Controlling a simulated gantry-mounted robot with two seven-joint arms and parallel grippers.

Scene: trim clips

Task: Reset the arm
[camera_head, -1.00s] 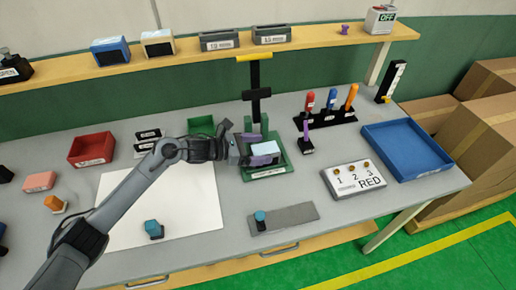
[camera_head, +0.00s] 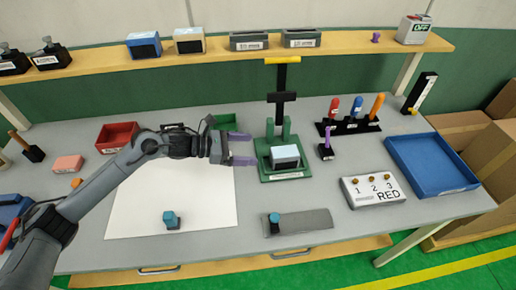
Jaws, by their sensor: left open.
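My left arm comes in from the left over the white sheet (camera_head: 200,212). My left gripper (camera_head: 245,147) is open and empty, with purple fingertips pointing right. It hangs just left of the green press fixture (camera_head: 262,177), apart from the blue-white block (camera_head: 285,156) that sits on the fixture's base. The fixture has a black post with a yellow top bar (camera_head: 282,60). My right gripper is not in view.
A red bin (camera_head: 117,135) and a green bin (camera_head: 226,122) stand behind the arm. A blue tray (camera_head: 432,165), a numbered RED panel (camera_head: 372,191) and a tool rack (camera_head: 347,126) are at right. A teal-topped block (camera_head: 171,220) lies on the sheet.

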